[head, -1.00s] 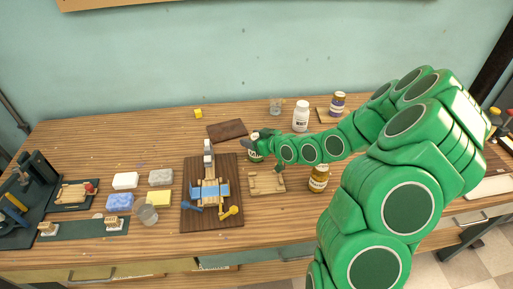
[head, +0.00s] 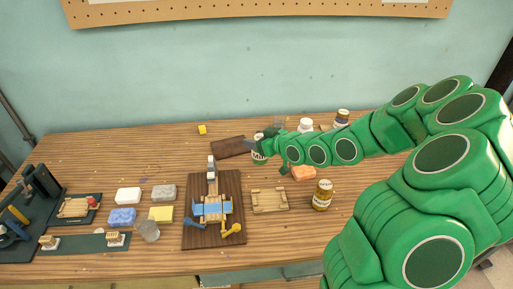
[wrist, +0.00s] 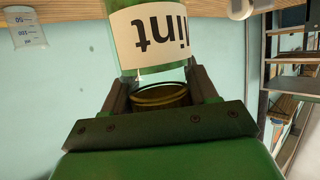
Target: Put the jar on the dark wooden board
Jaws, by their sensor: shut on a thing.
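My gripper (head: 262,144) is shut on a green jar (head: 259,155) with a pale label. The wrist view shows the jar (wrist: 152,32) between the two fingers, its label appearing upside down with letters like "Mint". A small dark wooden board (head: 228,147) lies bare toward the back of the table, just left of the jar. In the head view the jar overlaps or nearly meets its right end; I cannot tell its height above the table. A larger dark board (head: 189,238) in front bears a wooden frame with a blue band and clamps.
A light wooden tray (head: 269,200), an orange bar (head: 303,173) and a brown jar (head: 322,196) stand in front of my arm. A white bottle (head: 305,126) and a purple-labelled jar (head: 342,118) are behind it. Soap bars and a glass (head: 149,230) are at left.

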